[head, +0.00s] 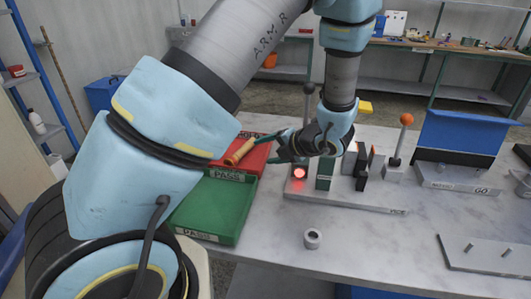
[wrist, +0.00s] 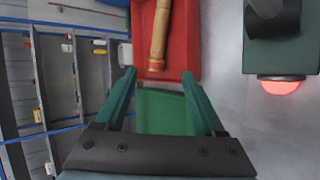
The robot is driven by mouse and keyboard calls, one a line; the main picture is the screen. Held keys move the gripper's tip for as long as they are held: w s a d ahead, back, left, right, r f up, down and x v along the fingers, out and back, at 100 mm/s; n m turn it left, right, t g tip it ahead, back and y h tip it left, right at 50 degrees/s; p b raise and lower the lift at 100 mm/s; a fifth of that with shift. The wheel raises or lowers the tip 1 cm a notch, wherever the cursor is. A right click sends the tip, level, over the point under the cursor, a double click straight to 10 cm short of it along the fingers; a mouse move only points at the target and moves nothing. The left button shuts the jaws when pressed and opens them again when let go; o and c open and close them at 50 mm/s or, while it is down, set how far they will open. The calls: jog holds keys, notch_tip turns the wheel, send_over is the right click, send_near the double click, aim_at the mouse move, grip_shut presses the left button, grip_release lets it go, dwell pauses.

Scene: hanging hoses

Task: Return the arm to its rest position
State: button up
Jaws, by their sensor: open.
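My gripper (head: 270,149) is open, its two teal fingers pointing left over the table beside the red tray. In the wrist view its fingertips (wrist: 159,76) are spread apart with nothing held between them. A tan hose piece (head: 240,152) with a reddish band at one end lies in the red tray (head: 258,160). In the wrist view the hose piece (wrist: 160,35) is just ahead of the fingertips, apart from both. My arm reaches across the left and top of the head view and hides part of the table.
A green tray (head: 210,205) marked PASS sits in front of the red one. A fixture with a lit red lamp (head: 299,173) stands close to my gripper. Right are an orange-knobbed lever (head: 401,140), a blue panel (head: 463,138) and a grey plate with pegs (head: 490,255). A small ring (head: 312,238) stands in front.

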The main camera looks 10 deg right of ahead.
jog(key=shift+a, duration=0.1)
jog(key=s+a+r+m+g+h, duration=0.2)
jog(key=a+r+m, duration=0.1)
jog(key=a+m, duration=0.4)
jog(key=s+a+r+m+g+h, duration=0.2)
jog(key=a+m, duration=0.5)
jog(key=m, duration=0.4)
jog(key=s+a+r+m+g+h, duration=0.2)
jog(key=s+a+r+m+g, duration=0.1)
jog(key=a+m, duration=0.4)
jog(key=s+r+m, duration=0.1)
jog(key=m, duration=0.2)
jog(key=shift+s+a+g, duration=0.25)
jog(key=shift+a+g, duration=0.05)
jog(key=shift+a, duration=0.1)
